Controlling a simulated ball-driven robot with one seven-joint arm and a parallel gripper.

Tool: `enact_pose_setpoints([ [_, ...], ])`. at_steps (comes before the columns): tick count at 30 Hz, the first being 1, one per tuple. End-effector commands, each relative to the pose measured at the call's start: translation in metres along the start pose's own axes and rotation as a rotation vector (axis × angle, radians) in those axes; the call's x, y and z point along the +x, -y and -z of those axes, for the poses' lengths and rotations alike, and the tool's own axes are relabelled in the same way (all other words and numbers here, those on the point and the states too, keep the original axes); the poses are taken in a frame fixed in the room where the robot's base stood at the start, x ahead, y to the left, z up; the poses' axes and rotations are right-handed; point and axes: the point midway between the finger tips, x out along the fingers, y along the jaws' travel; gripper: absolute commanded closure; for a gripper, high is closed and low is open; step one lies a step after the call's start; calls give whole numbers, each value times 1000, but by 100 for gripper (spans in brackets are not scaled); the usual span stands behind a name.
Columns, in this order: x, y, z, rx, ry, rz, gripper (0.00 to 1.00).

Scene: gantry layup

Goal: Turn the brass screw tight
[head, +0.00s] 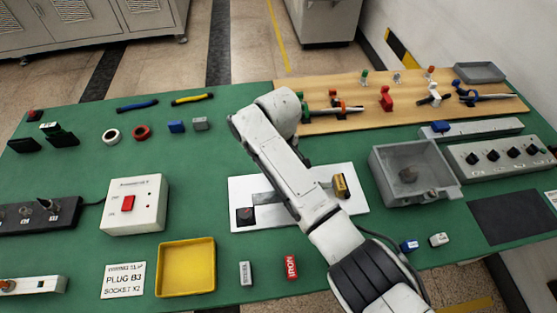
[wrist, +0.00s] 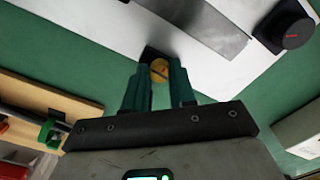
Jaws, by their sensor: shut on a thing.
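The brass screw (wrist: 160,71) shows in the wrist view as a round yellow head with a dark line across it, beside a black patch at the edge of the white plate (wrist: 200,62). My gripper (wrist: 160,82) has its two green fingers closed around the screw's head. In the head view my arm hides the gripper and the screw. The white plate (head: 265,222) there carries a grey metal strip (head: 264,198), a black knob (head: 245,216) at its left end and a brass-coloured block (head: 341,186) at its right end.
A grey open box (head: 380,165) stands right of the plate, and a white switch box (head: 135,205) stands to its left. A yellow tray (head: 160,287) is in front. A wooden board (head: 330,88) with tools lies behind.

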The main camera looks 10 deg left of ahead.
Motion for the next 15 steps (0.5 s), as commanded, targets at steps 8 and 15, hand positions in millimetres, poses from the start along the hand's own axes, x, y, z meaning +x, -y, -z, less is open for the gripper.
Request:
enact_pose_setpoints([
  [8, -3, 0, 0, 261, 0, 0, 100],
  [15, -2, 0, 1, 489, -1, 0, 100],
])
